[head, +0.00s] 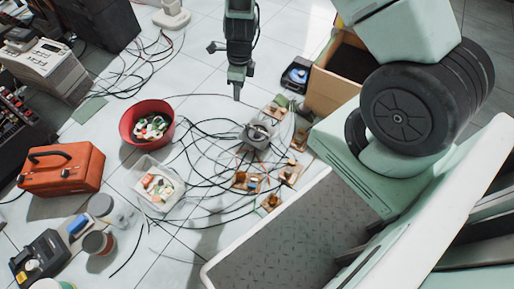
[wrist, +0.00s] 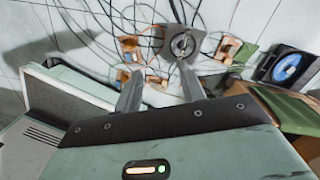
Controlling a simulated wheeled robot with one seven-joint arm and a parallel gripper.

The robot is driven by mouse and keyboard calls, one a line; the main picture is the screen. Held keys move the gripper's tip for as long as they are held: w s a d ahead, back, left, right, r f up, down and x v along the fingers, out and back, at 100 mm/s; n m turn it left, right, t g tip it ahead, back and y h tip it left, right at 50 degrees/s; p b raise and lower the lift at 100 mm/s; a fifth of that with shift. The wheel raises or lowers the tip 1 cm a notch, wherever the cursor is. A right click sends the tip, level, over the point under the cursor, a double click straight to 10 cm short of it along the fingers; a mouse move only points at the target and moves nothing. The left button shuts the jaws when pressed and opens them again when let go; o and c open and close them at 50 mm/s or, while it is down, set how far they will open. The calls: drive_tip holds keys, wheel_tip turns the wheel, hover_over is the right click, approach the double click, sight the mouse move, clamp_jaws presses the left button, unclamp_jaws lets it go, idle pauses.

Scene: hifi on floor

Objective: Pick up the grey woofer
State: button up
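The grey woofer (head: 257,133) lies on the tiled floor among black cables, right of centre in the head view. It also shows near the top middle of the wrist view (wrist: 181,44), with a dark round cone in a grey frame. My gripper (head: 237,97) points down in the head view, above and slightly left of the woofer in the picture. In the wrist view its two fingers (wrist: 159,72) stand apart with nothing held between them. The right fingertip appears just below the woofer there; the woofer is clear of the fingers.
Several small orange-brown parts (head: 247,181) lie around the woofer. A cardboard box (head: 336,82) and a dark device with a blue disc (head: 296,74) are to the right. A red bowl (head: 128,127), a white tub (head: 151,202) and an orange toolbox (head: 82,176) stand left.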

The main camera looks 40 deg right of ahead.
drive_tip(key=d+f+m+h+b, duration=0.1)
drive_tip(key=d+f+m+b, duration=0.4)
drive_tip(key=f, duration=0.7)
drive_tip(key=b, duration=0.6)
approach(258, 129)
drive_tip(key=f, duration=0.5)
drive_tip(key=shift+w+a, duration=0.25)
drive_tip(key=shift+a, duration=0.05)
drive_tip(key=f+b, duration=0.5)
drive_tip(key=shift+d+f, duration=0.25)
drive_tip(key=shift+f, duration=0.3)
clamp_jaws()
